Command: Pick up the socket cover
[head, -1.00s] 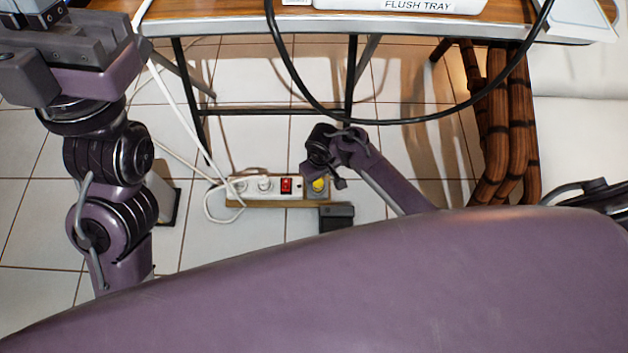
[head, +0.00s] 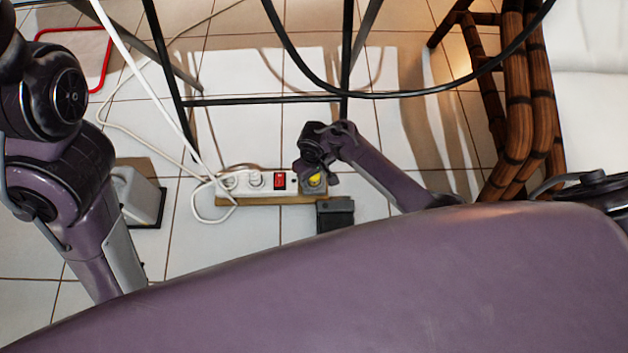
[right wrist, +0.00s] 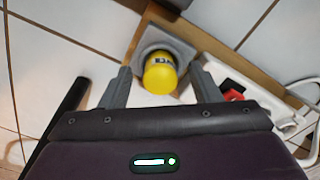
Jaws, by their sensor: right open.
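The socket cover looks like a yellow cap (head: 315,179) at the right end of the white power strip (head: 243,186) on the floor. In the right wrist view the yellow cap (right wrist: 160,74) stands on a grey square socket plate with dark lettering on its side. My right gripper (right wrist: 162,86) is open, with one finger on each side of the cap and visible gaps between them. In the head view my right gripper (head: 306,172) is over that end of the strip and partly hides the cap. My left gripper is out of view; only its arm shows at the left.
The strip has a red switch (head: 280,180) and plugged white cables (head: 212,182). A dark box (head: 335,214) sits just in front of it. Dark table legs (head: 262,101) stand behind, bamboo legs (head: 517,110) at the right. A grey-white box (head: 138,194) is at the left.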

